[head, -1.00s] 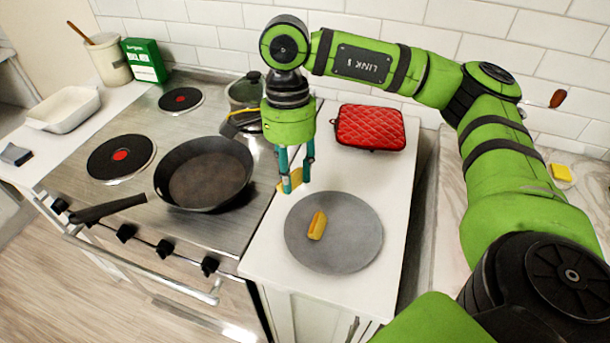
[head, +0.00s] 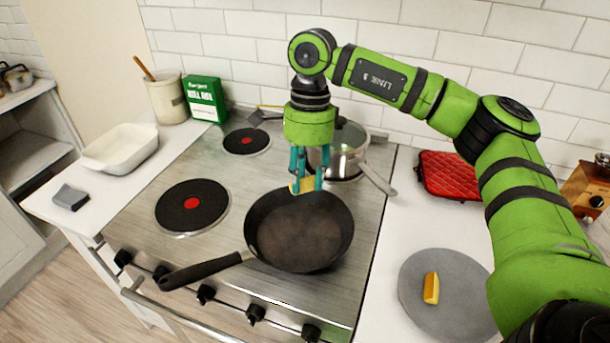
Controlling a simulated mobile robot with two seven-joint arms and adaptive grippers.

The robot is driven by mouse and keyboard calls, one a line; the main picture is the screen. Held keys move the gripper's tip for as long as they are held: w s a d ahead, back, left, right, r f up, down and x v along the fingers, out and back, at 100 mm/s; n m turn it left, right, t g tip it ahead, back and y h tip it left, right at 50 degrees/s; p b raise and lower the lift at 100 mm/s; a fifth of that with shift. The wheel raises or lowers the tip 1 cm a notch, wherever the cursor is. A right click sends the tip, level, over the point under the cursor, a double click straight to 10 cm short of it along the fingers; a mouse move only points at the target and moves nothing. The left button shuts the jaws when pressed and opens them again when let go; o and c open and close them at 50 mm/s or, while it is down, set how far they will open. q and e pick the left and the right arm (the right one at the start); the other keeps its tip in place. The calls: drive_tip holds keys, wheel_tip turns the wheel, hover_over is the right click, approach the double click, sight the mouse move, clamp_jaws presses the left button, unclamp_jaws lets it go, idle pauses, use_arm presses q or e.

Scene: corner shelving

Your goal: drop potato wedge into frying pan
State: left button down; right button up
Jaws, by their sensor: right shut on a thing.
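The black frying pan (head: 299,238) sits on the stove at the front right, its handle pointing to the lower left. My right gripper (head: 306,188) is shut on a yellow potato wedge (head: 303,186) and holds it over the far rim of the pan; its exact height above the pan is hard to tell. The pan's inside looks empty. Another potato wedge (head: 431,288) lies on the grey round plate (head: 415,268) on the counter to the right. My left gripper is not in view.
A steel pot (head: 349,160) with a lid stands right behind the pan, its handle reaching right. A red oven mitt or pad (head: 449,174) lies on the right counter. A white dish (head: 120,149), a green box (head: 206,99) and a utensil crock (head: 167,98) stand at left.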

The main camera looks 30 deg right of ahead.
sight(307, 188)
wheel_tip(307, 188, down, 4)
drive_tip(key=b, duration=0.2)
drive_tip(key=shift+s+d+f+b, duration=0.1)
drive_tip(key=shift+f+b, duration=0.05)
drive_tip(key=shift+b, duration=0.2)
drive_tip(key=shift+f+b, duration=0.3)
drive_tip(key=shift+f, duration=0.25)
drive_tip(key=o, duration=0.9)
